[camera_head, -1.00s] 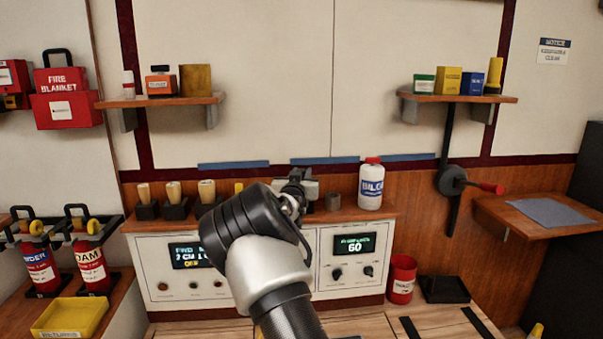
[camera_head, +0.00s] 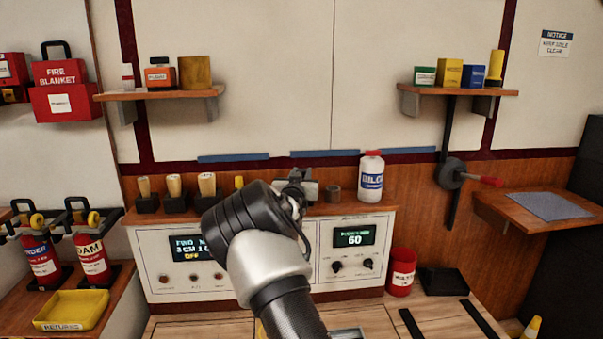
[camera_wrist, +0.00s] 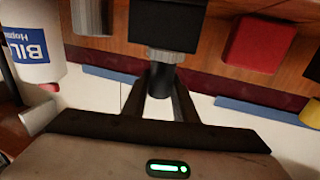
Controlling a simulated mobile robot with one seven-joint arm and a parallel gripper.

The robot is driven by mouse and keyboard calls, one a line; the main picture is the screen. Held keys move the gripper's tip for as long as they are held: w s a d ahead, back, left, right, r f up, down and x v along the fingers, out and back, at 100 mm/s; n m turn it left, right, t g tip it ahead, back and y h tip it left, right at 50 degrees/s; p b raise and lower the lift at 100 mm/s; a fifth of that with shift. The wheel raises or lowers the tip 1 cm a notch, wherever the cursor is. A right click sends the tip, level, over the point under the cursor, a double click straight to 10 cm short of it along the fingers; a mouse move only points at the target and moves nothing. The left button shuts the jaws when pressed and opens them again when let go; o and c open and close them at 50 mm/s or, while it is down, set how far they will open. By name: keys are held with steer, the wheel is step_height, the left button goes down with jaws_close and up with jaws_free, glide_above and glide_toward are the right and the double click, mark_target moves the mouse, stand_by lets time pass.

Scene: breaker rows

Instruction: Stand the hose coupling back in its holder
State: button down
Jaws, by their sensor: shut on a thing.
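The hose coupling (camera_wrist: 161,78), dark with a grey knurled ring, is upright between my gripper's fingers (camera_wrist: 161,92) in the upside-down wrist view. My gripper is shut on its dark end. The ring lies right against a black block-shaped holder (camera_wrist: 168,24); I cannot tell whether the coupling is seated in it or only just above it. In the head view my gripper (camera_head: 301,185) is over the console ledge, and my arm hides most of the coupling and holder.
A white bilge bottle (camera_head: 371,178) and a short grey cylinder (camera_head: 334,192) stand on the ledge to the right. Several pale-handled items in black blocks (camera_head: 174,187) stand to the left. A red block (camera_wrist: 262,50) is close beside the holder in the wrist view.

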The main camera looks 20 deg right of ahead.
steer(key=shift+f, duration=0.15)
steer(key=c, duration=1.3)
jaws_free()
steer(key=shift+c, duration=0.2)
steer(key=p+v, duration=0.2)
steer(key=v, duration=1.5)
steer(key=shift+s+a+p, duration=0.2)
steer(key=shift+p, duration=0.15)
